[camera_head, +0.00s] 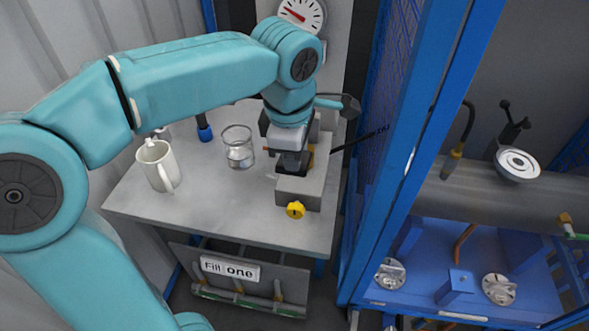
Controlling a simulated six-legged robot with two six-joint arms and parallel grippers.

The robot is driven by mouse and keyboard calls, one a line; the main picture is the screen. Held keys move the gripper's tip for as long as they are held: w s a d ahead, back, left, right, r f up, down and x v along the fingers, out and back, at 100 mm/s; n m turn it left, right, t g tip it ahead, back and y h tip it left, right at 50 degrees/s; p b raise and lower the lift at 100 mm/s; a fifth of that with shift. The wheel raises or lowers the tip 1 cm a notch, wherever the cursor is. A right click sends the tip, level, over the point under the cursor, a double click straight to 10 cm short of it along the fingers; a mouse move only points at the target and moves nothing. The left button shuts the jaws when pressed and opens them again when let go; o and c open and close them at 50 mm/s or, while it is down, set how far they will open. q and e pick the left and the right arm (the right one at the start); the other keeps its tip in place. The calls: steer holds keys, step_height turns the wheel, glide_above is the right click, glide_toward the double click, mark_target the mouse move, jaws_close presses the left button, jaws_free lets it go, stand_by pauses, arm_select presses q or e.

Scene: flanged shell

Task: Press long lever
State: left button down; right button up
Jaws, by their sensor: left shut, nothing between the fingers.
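A long thin black lever (361,139) sticks out to the right and slightly up from a grey machine (301,190) on the table. My left arm reaches in from the left, and its gripper (291,178) is shut and empty. It points down over the machine's top, left of the lever and apart from its free end. The wrist and gripper hide part of the machine and the lever's inner end. A yellow knob (295,210) sits on the machine's front. My right gripper is not in view.
A white mug (157,165) and a glass beaker (238,147) stand on the grey table (220,205), left of the machine. A round gauge (302,14) is behind. A blue frame post (405,150) rises close to the lever's right. A sign reading "Fill one" (230,270) hangs below.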

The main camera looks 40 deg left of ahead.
arm_select(q)
step_height(320, 180, up, 3)
steer(key=shift+s+d+r, duration=0.1)
steer(key=shift+s, duration=0.05)
stand_by(0.4)
stand_by(0.5)
